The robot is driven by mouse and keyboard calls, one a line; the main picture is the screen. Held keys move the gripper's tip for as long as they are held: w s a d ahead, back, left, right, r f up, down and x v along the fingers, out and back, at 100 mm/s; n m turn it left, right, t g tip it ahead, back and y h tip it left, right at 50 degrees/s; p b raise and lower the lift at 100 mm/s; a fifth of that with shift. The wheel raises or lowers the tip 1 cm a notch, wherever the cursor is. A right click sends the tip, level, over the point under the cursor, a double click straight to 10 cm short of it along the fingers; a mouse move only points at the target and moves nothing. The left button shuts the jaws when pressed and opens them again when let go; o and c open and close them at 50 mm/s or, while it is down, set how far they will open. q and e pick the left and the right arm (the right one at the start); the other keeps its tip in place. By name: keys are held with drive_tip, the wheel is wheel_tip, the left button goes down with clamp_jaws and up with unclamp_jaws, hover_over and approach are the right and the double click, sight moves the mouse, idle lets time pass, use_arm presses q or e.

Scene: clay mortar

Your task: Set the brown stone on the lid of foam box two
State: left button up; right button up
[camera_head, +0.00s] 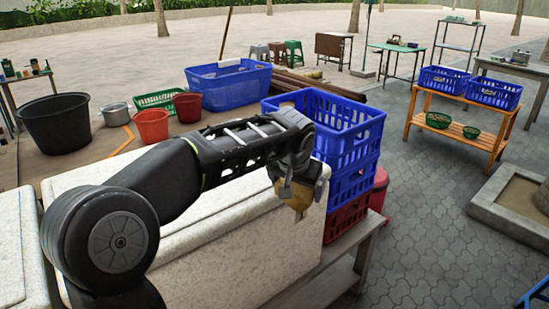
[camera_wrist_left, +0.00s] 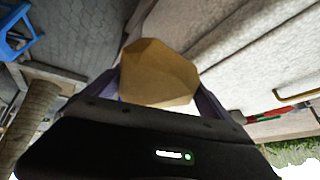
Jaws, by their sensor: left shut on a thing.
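My left gripper (camera_head: 299,186) is shut on the brown stone (camera_head: 300,201), a tan, faceted lump. In the left wrist view the stone (camera_wrist_left: 158,73) sits between the two fingers. In the head view the gripper holds it at the right end of a large white speckled foam box (camera_head: 235,250), apparently above it; the gap is hard to judge. My arm crosses in front of part of this box. A second white foam box (camera_head: 18,250) shows at the lower left, partly cut off. No number is readable on either box. My right gripper is out of view.
Stacked blue crates (camera_head: 358,150) on a red crate (camera_head: 344,219) stand just beyond the gripper. A wooden bench edge (camera_head: 350,248) shows below right. A black tub (camera_head: 55,122), red buckets and a blue basket (camera_head: 226,88) lie behind my arm. The paving at right is largely open.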

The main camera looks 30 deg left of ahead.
use_arm(q)
drive_tip(key=d+f, duration=1.3)
drive_tip(key=d, duration=0.1)
drive_tip(key=shift+s+d+m+h, duration=0.3)
drive_tip(key=shift+s+m, duration=0.1)
drive_tip(key=shift+f, duration=0.1)
